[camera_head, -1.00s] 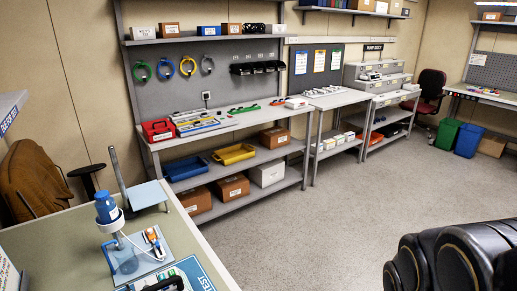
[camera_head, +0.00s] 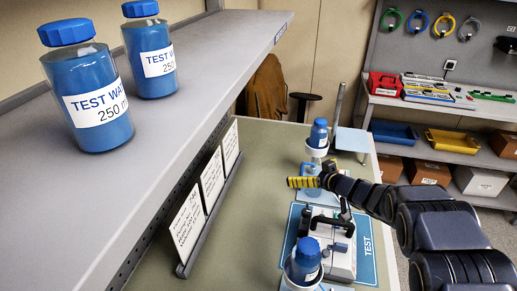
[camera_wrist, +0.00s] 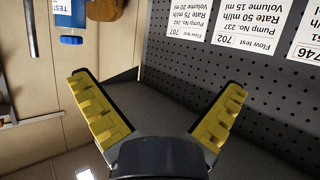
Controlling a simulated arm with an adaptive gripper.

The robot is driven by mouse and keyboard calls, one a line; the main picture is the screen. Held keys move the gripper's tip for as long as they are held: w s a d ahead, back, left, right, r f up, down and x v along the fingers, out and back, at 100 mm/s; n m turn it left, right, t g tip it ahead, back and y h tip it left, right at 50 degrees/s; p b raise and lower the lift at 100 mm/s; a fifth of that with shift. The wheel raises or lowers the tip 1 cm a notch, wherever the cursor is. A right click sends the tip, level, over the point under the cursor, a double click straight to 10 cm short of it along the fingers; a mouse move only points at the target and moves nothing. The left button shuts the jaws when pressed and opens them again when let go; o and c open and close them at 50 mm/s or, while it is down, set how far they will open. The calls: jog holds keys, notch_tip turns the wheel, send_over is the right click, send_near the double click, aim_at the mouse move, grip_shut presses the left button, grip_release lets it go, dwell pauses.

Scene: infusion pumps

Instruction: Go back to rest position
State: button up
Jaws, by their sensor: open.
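My gripper (camera_head: 302,182) shows in the head view above the test bench, with its yellow fingers pointing left toward the shelf. In the wrist view my gripper (camera_wrist: 158,88) has its two yellow fingers spread wide, with nothing between them. In the head view my black arm reaches in from the lower right, over the bench. A pump (camera_head: 336,262) with a black handle sits on the blue test mat (camera_head: 366,262) below the arm. One blue-capped bottle (camera_head: 306,262) stands in a holder at the front, and another (camera_head: 318,134) stands farther back.
A grey shelf (camera_head: 190,140) with two blue bottles, one at the front (camera_head: 88,100) and one behind (camera_head: 150,55), fills the left. Flow test cards (camera_head: 187,228) stand below it; they appear upside down in the wrist view (camera_wrist: 222,28). A workbench with coloured trays (camera_head: 452,140) stands at right.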

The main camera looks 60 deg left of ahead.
jog(key=s+a+f+g, duration=0.1)
jog(key=s+a+f, duration=0.1)
jog(key=a, duration=0.3)
jog(key=s+a+f+n+g, duration=0.1)
jog(key=s+a+f, duration=0.1)
jog(key=a, duration=0.4)
jog(key=shift+s+a+f, duration=0.2)
jog(key=shift+f, duration=0.25)
dwell(0.4)
jog(key=v, duration=1)
jog(key=shift+w+d+f, duration=0.1)
